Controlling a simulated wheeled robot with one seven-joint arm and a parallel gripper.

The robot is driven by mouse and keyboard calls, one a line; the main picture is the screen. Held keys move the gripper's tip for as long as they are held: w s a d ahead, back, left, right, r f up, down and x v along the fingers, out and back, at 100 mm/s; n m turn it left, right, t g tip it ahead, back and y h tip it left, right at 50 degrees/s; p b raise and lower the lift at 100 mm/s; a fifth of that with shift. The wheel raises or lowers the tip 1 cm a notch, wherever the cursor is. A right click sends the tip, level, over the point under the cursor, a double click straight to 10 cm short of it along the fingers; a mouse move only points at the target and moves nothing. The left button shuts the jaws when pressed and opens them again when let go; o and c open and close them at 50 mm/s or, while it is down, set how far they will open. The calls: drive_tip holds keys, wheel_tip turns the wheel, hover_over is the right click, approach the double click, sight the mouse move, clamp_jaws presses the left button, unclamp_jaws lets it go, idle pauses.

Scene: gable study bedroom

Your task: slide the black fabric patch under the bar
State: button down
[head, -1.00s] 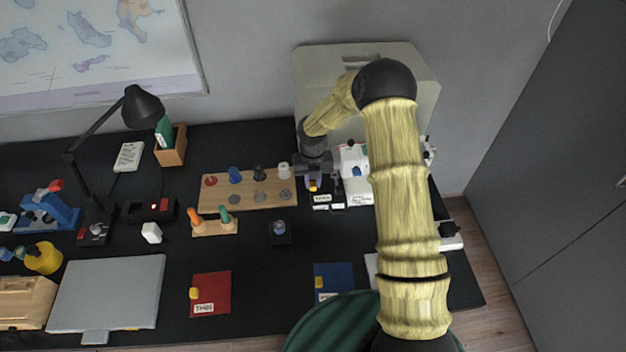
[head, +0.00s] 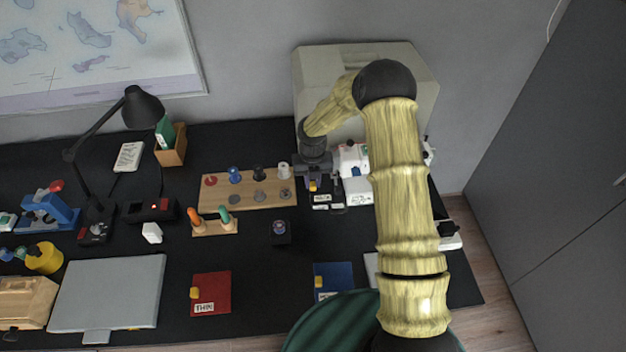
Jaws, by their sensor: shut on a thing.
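My gripper (head: 313,186) is low over the black table, left of a white machine with a red mark (head: 353,160). It is shut on a small yellow tab, which shows at the fingertips. The black fabric patch (head: 329,200) seems to lie just below the tab, with a white label on it; its edges blend into the black table. I cannot make out the bar clearly; my arm hides part of the white machine.
A wooden peg board (head: 246,190) stands close on the left. A red patch (head: 211,294) and a blue patch (head: 335,278) with yellow tabs lie nearer the front. A small dark block (head: 281,236) stands between. A beige case (head: 315,75) is behind.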

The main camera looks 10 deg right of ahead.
drive_tip(key=c, duration=1.3)
unclamp_jaws()
drive_tip(key=shift+o, duration=0.2)
drive_tip(key=shift+r, duration=0.1)
wheel_tip(320, 180, up, 17)
drive_tip(key=b, duration=0.1)
drive_tip(key=shift+r, duration=0.1)
